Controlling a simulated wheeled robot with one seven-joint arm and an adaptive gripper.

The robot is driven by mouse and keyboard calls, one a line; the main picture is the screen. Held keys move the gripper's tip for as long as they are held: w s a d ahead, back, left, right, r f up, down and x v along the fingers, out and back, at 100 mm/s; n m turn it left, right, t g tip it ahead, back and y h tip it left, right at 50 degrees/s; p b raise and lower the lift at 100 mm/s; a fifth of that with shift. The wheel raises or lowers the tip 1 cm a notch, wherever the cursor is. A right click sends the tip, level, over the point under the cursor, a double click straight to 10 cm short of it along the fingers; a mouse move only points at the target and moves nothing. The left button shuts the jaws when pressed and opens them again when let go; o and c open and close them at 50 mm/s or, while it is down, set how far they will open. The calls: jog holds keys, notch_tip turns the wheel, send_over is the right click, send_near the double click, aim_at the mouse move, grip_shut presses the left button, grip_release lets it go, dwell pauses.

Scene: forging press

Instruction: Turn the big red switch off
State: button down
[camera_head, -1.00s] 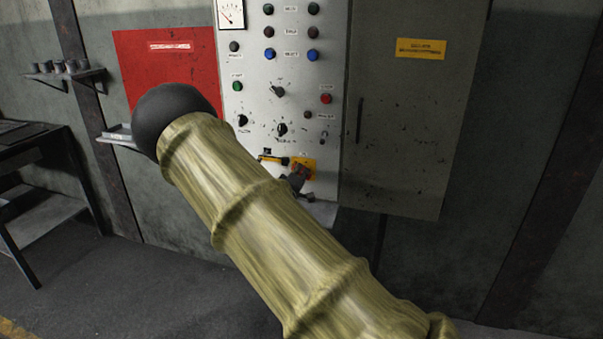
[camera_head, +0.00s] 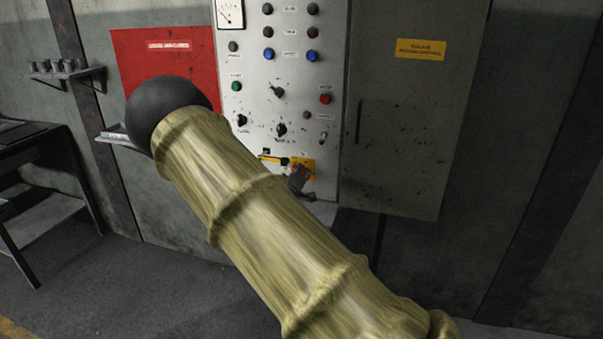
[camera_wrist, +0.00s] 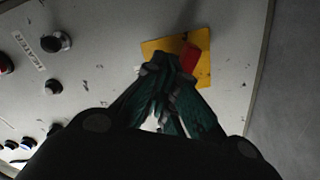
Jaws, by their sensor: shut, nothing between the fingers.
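The big red switch (camera_wrist: 189,57) sits on a yellow plate (camera_wrist: 158,47) low on the grey control panel. In the wrist view its red handle shows just beyond my fingertips. My gripper (camera_wrist: 172,66) is shut and empty, with its fingertips over the plate and right beside the red handle. I cannot tell whether they touch it. In the head view my gripper (camera_head: 299,180) is small and dark in front of the yellow plate (camera_head: 309,166), and it hides most of the switch.
The control panel (camera_head: 255,110) carries several buttons and knobs above the switch. A grey cabinet door (camera_head: 400,130) is to its right, and a red board (camera_head: 160,75) to its left. A small shelf (camera_head: 65,72) and a dark table (camera_head: 35,170) stand at the left.

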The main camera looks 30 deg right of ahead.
jog(key=v, duration=0.7)
jog(key=shift+a+r+p, duration=0.15)
jog(key=shift+p, duration=0.3)
jog(key=shift+s, duration=0.15)
jog(key=s+a+f+g+y, duration=0.35)
jog(key=s+f, duration=0.75)
jog(key=f, duration=0.4)
jog(key=s+a+f+g+y, duration=0.2)
jog(key=s+a+f+y, duration=0.15)
jog(key=s+f, duration=0.9)
jog(key=s+a+f+g+y, duration=0.2)
jog(key=s+a, duration=0.3)
jog(key=s, duration=0.4)
jog(key=s+a+f+m+g+y, duration=0.1)
jog(key=s+a+f+g+y, duration=0.1)
jog(key=s+a+f, duration=0.3)
jog(key=s+a+f+m+g+y, duration=0.1)
jog(key=s+a+f+g+y, duration=0.1)
jog(key=s+a, duration=0.5)
jog(key=s+f+y, duration=0.1)
jog(key=s, duration=0.5)
jog(key=shift+s+f, duration=0.35)
jog(key=shift+s, duration=0.05)
